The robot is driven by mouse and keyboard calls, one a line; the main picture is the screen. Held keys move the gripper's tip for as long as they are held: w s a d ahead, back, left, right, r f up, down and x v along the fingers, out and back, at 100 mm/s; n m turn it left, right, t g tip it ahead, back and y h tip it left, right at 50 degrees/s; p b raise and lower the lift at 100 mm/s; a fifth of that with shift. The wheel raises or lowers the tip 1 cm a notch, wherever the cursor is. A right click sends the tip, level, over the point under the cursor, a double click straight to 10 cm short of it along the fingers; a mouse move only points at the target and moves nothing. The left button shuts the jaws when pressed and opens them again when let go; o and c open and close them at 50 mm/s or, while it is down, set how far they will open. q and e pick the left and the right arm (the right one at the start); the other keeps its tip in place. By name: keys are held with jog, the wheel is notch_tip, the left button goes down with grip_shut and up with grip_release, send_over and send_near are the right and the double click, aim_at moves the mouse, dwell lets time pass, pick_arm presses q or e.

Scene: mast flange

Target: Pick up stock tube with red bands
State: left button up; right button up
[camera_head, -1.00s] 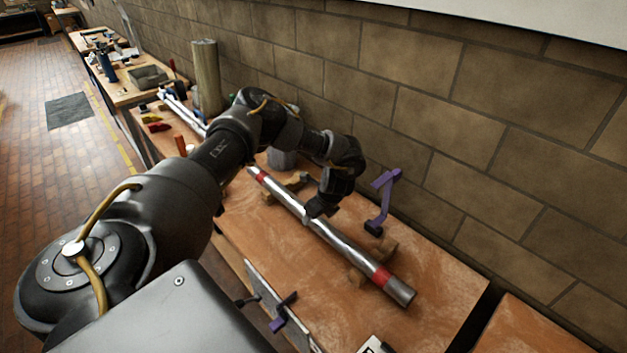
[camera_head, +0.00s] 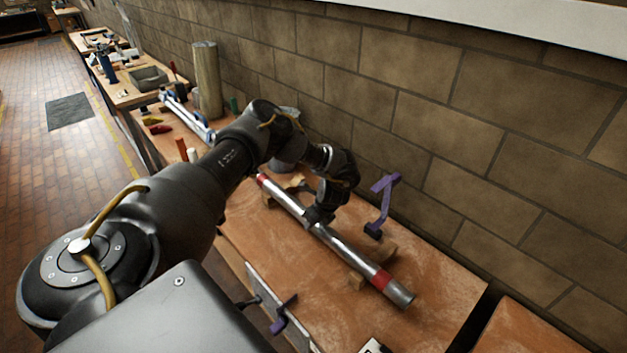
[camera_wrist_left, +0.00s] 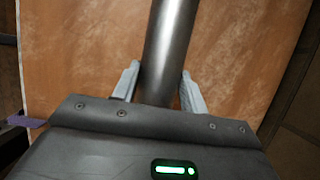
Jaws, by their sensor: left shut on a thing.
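The stock tube with red bands (camera_head: 345,249) is a long silvery tube with a red band near each end. It runs slantwise over the workbench, across two wooden support blocks (camera_head: 380,255). My left gripper (camera_head: 318,216) is shut around the tube near its middle, coming from above. In the left wrist view the tube (camera_wrist_left: 170,45) passes between the two pale fingers (camera_wrist_left: 159,88) of this gripper. I cannot tell for sure how far the tube is clear of the blocks. My right gripper is not in view.
A purple bracket (camera_head: 384,205) stands behind the tube near the brick wall (camera_head: 470,150). Another purple clamp (camera_head: 283,314) is at the bench's front edge. The bench top (camera_head: 440,275) right of the tube is bare. Further left lie another silvery tube (camera_head: 185,112) and a tall cylinder (camera_head: 207,80).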

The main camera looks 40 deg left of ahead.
pick_arm(q)
jog(key=shift+w+r, duration=0.1)
jog(key=shift+r, duration=0.05)
jog(key=shift+r, duration=0.25)
notch_tip(320, 180, up, 2)
jog(key=shift+b, duration=0.4)
jog(key=s+d+r+b, duration=0.2)
jog(key=s+r, duration=0.8)
jog(key=s, duration=0.4)
jog(key=shift+d+r, duration=0.15)
jog(key=shift+d, duration=0.05)
